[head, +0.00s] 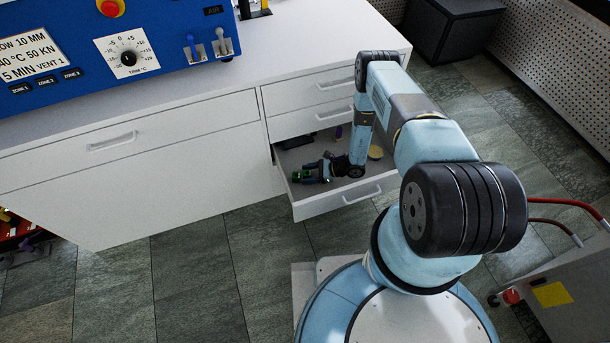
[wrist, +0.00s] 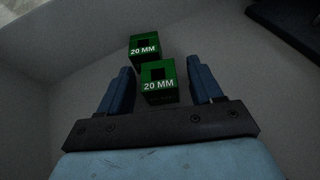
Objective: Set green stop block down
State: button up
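Two green blocks marked "20 MM" show in the wrist view. The nearer block (wrist: 158,85) is between the two blue fingers of my gripper (wrist: 160,72), with a narrow gap visible on each side. The other block (wrist: 144,48) is just beyond it, a little to the left. My gripper is open and reaches down into the open drawer (head: 345,200). In the head view the gripper (head: 308,172) is at the drawer's left part, with green (head: 297,175) showing at its fingers. The blocks' undersides are hidden.
The drawer also holds a yellowish round thing (head: 375,152), a dark item (head: 298,142) at the back and a small purple thing (head: 338,131). Closed drawers (head: 318,92) are above. A blue press (head: 110,50) stands on the white counter (head: 290,45).

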jog(key=v, duration=1.2)
dwell(0.3)
jog(key=shift+w, duration=0.2)
dwell(0.7)
jog(key=shift+c, duration=0.4)
